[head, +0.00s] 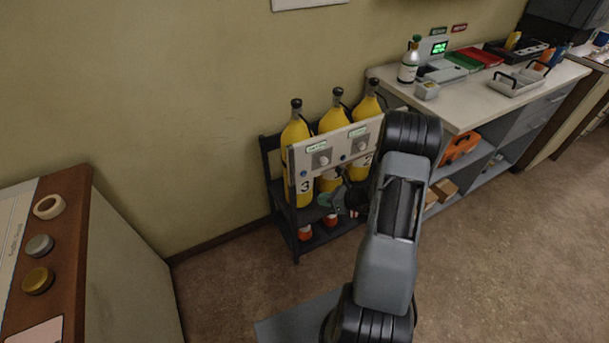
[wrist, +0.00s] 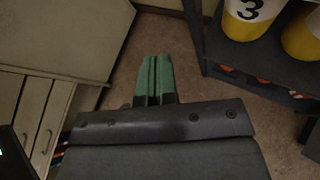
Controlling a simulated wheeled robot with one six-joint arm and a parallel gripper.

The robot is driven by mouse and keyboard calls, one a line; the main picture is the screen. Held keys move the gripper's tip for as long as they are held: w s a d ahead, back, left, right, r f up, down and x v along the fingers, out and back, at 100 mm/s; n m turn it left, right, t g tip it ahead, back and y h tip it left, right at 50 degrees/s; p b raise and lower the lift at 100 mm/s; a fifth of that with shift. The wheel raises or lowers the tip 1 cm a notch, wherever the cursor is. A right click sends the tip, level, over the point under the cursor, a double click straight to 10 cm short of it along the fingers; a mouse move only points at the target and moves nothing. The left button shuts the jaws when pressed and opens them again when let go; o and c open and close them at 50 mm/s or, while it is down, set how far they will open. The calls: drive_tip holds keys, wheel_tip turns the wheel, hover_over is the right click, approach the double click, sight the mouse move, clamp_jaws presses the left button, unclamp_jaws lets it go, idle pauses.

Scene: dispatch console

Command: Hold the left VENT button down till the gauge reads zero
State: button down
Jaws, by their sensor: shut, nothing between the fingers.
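A pale control panel (head: 340,142) is fixed across the front of a dark cylinder rack in the head view. It carries two dark knobs, a left one (head: 321,160) and a right one (head: 361,147), each under a small green label. A small blue dot, perhaps a button (head: 304,174), sits at its lower left. The lettering is too small to read, so I cannot tell which part is VENT, and no gauge is readable. My gripper (head: 328,200) is below the panel, apart from the buttons. Its green fingers (wrist: 155,76) are shut and empty in the wrist view, pointing over bare floor.
Yellow cylinders (head: 296,136) stand in the rack (head: 275,165); one is marked 3. A counter (head: 460,115) with bottle and trays is at right. A brown-topped cabinet (head: 70,220) stands at left. Floor between cabinet and rack is clear.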

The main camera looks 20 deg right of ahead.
sight(304, 174)
drive_tip(key=shift+w, duration=0.1)
drive_tip(key=w+a+b, duration=0.1)
drive_tip(key=w, duration=0.7)
drive_tip(key=shift+w, duration=0.3)
drive_tip(key=shift+w, duration=0.15)
idle(1.9)
drive_tip(key=shift+w, duration=0.25)
drive_tip(key=shift+w+a+b, duration=0.1)
drive_tip(key=shift+w+b, duration=0.25)
drive_tip(key=shift+w, duration=0.05)
idle(0.7)
drive_tip(key=shift+s, duration=0.15)
idle(1.1)
drive_tip(key=shift+s, duration=0.65)
drive_tip(key=shift+s, duration=0.1)
